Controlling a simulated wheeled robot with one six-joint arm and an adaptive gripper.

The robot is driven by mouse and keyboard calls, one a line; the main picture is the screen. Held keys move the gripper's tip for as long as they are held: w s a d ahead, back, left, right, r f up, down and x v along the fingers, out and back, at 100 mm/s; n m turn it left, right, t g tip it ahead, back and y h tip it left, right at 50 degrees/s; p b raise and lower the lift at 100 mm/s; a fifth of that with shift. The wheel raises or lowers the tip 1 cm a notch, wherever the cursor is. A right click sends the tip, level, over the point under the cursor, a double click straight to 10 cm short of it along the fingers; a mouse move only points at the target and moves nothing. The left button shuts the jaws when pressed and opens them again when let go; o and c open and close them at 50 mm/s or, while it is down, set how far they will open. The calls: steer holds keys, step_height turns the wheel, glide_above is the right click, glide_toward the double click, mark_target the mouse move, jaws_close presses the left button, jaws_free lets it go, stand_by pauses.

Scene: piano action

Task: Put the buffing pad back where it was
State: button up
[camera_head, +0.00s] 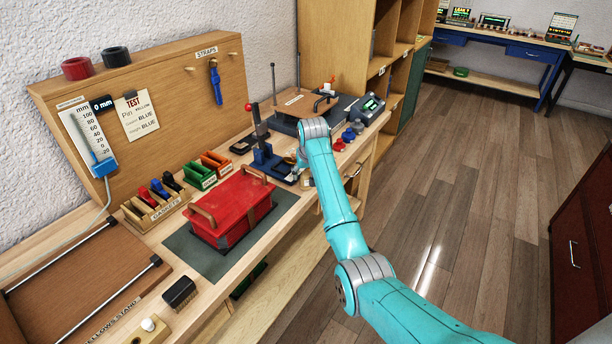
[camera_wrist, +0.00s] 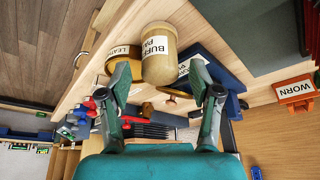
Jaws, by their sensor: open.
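The buffing pad (camera_wrist: 158,62), a tan cylinder with a white label partly reading "BUFF", shows in the wrist view just beyond my fingertips. My gripper (camera_wrist: 163,84) is open, its two dark fingers spread on either side of the pad's near end. I cannot tell whether the fingers touch it.
A tan round piece labelled "LEATHER" (camera_wrist: 121,54) is left of the pad. An orange "WORN" bin (camera_wrist: 295,90) is at right. In the head view, a red toolbox (camera_head: 232,208) stands on a green mat (camera_head: 185,240); red and blue knobs (camera_head: 348,134) sit near the bench edge.

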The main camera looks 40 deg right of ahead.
steer(key=v, duration=1)
steer(key=shift+r, duration=0.4)
steer(key=shift+s, duration=0.1)
